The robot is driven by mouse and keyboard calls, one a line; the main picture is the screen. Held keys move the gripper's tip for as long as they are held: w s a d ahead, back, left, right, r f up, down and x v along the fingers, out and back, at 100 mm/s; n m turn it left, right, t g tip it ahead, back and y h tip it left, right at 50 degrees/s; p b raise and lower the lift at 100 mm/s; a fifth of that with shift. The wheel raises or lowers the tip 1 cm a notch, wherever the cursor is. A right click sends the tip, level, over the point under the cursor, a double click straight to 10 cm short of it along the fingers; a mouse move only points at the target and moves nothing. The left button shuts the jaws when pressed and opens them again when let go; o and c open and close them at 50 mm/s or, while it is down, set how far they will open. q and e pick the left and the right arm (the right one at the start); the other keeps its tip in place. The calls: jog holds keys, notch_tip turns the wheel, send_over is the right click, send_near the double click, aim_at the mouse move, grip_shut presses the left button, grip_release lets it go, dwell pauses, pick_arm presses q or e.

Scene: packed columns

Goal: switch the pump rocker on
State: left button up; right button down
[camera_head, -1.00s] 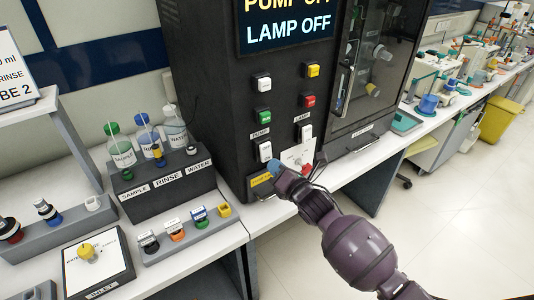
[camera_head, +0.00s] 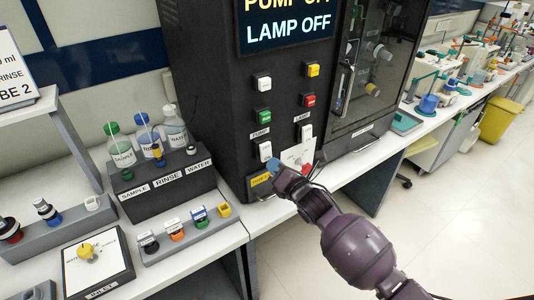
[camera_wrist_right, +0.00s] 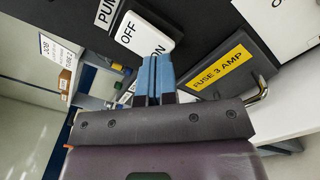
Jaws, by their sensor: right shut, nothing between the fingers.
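The pump rocker (camera_head: 265,151) is a white switch below the PUMP label on the front of the dark cabinet. In the right wrist view the pump rocker (camera_wrist_right: 146,36) shows OFF on its face and ON at the end by my fingertips. My right gripper (camera_head: 273,168) is shut and empty, its blue fingertips at the lower end of the rocker. In the right wrist view the fingertips (camera_wrist_right: 155,75) overlap that end; I cannot tell whether they touch. The display (camera_head: 288,26) reads LAMP OFF, with a cropped PUMP OFF line above. My left gripper is not in view.
The lamp rocker (camera_head: 305,132) is to the right of the pump rocker. A yellow fuse label (camera_wrist_right: 222,68) and a metal hook sit close to my fingertips. A bottle rack (camera_head: 170,190) stands on the bench to the left.

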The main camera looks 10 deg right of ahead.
jog(key=shift+w, duration=0.15)
jog(key=shift+w+a, duration=0.2)
jog(key=shift+w, duration=0.25)
dwell(0.5)
jog(key=shift+w+a+b, duration=0.1)
jog(key=shift+w+b, duration=0.15)
jog(key=shift+b, duration=0.05)
jog(key=shift+s, duration=0.1)
jog(key=shift+p+v, duration=0.75)
jog(key=shift+v, duration=0.35)
jog(key=p+v, duration=0.2)
jog(key=v, duration=0.2)
jog(key=shift+s, duration=0.25)
